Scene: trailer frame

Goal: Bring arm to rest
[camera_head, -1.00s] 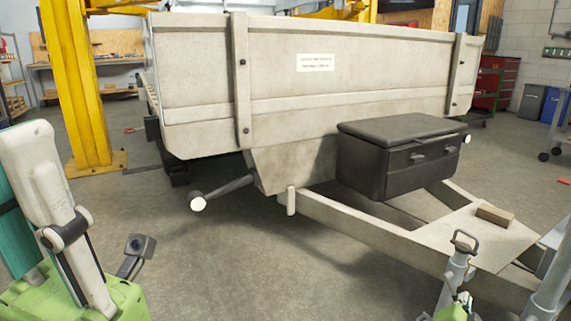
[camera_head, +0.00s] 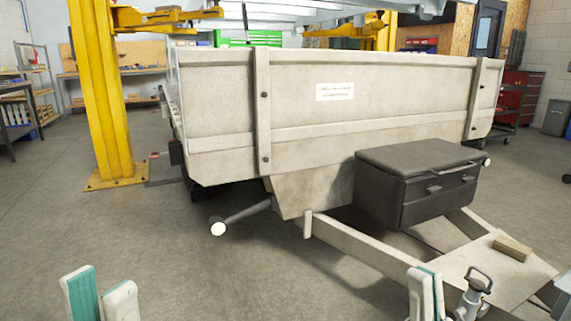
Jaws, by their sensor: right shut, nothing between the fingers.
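My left gripper (camera_head: 98,284) shows at the bottom left edge. Its two white fingers with teal pads stand apart, pointing up, with nothing seen between them. My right gripper (camera_head: 426,273) shows at the bottom right, its white and teal fingers close together and empty. It appears just left of the trailer's coupling and jack parts in the picture; whether it touches them I cannot tell. The rest of both arms is out of view. The pale trailer (camera_head: 225,115) fills the middle, with a dark toolbox (camera_head: 385,187) on its drawbar.
A small wooden block (camera_head: 512,248) lies on the drawbar plate (camera_head: 490,278). A round-ended bar (camera_head: 240,214) sticks out below the trailer. A yellow lift post (camera_head: 103,100) stands at the left. The grey floor (camera_head: 60,215) at left and front is mostly clear.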

